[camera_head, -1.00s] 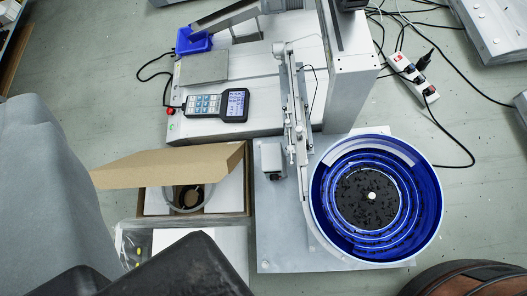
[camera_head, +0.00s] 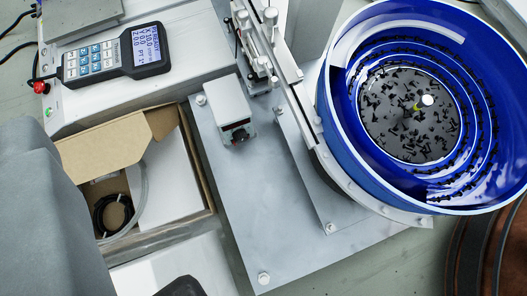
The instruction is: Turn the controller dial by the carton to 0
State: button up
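The controller (camera_head: 230,108) is a small white box on the metal base plate, right of the carton. Its dial (camera_head: 240,134) is a small black knob on the face turned toward the bottom of the picture. The dial's marks are too small to read, so I cannot tell its setting. The open carton (camera_head: 205,200) has brown flaps and holds a black coil and a clear tube.
A blue bowl feeder (camera_head: 350,165) with black screws stands right of the controller, beside a metal rail (camera_head: 283,48). A handheld keypad (camera_head: 120,52) lies on the machine base at upper left. Bare plate (camera_head: 262,205) lies below the controller. A grey shape fills the lower left.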

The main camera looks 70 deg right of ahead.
jog(key=s+f+g+h, duration=0.2)
jog(key=s+f+h, duration=0.15)
jog(key=f, duration=1.45)
jog(key=h, duration=0.2)
send_near(242, 141)
jog(key=shift+y, duration=0.25)
jog(key=x, duration=0.7)
jog(key=shift+w+d, duration=0.25)
jog(key=shift+d, duration=0.1)
jog(key=c, duration=1)
jog(key=shift+g, duration=0.3)
